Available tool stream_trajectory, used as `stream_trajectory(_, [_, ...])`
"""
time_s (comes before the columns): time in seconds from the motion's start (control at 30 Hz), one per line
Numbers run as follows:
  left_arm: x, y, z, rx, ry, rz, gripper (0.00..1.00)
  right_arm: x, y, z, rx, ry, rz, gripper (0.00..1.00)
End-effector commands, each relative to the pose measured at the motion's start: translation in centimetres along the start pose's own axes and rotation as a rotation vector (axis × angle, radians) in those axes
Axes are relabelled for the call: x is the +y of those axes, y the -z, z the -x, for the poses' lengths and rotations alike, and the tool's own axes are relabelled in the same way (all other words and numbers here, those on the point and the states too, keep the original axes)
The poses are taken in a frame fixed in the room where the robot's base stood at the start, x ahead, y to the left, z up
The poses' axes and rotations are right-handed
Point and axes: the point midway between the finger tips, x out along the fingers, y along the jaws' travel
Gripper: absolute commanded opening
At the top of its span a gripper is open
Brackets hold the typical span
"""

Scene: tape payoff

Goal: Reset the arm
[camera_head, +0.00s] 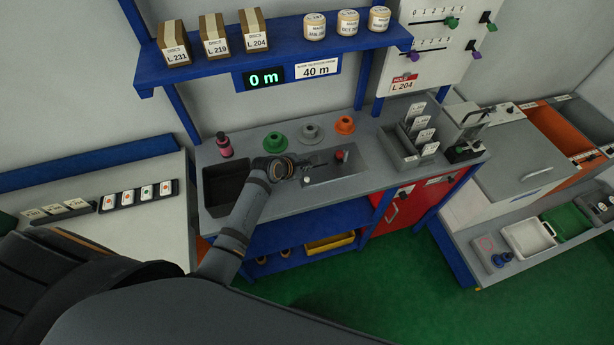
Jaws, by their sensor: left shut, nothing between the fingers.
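My left arm reaches in from the lower left over the grey bench. My left gripper (306,162) is above the bench beside a grey metal plate (335,173) that carries a small red-topped part (341,156). The gripper is small in the picture; it is shut and holds nothing. My right gripper is not in view.
A dark bin (226,186) and a pink bottle (224,145) stand left of the gripper. Green (275,142), grey (310,132) and orange (344,125) flanged pieces stand behind it. A card rack (405,150) stands right. A blue shelf (290,45) hangs above.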

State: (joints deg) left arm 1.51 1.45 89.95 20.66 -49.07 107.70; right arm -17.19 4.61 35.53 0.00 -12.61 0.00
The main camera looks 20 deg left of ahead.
Motion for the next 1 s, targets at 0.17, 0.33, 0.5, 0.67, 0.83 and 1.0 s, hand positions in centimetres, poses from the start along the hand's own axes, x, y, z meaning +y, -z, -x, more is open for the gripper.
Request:
stream_trajectory(0.17, [-0.1, 0.0, -0.1, 0.0, 0.0, 0.0, 0.0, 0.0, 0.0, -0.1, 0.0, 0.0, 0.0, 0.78])
stream_trajectory(0.33, [-0.1, 0.0, -0.1, 0.0, 0.0, 0.0, 0.0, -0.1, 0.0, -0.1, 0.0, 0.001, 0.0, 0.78])
stream_trajectory(0.5, [-0.1, 0.1, -0.1, 0.0, 0.0, 0.0, 0.0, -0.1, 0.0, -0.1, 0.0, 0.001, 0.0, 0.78])
stream_trajectory(0.67, [-0.1, 0.1, 0.0, 0.002, 0.001, -0.008, 0.0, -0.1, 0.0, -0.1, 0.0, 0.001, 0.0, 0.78])
stream_trajectory(0.83, [-2.4, 1.7, 3.0, 0.057, 0.061, -0.344, 0.0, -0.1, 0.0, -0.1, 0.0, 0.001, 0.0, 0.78])
stream_trajectory(1.0, [-6.3, 4.5, 9.8, 0.126, 0.229, -1.004, 0.0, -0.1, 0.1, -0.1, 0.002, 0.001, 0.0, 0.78])
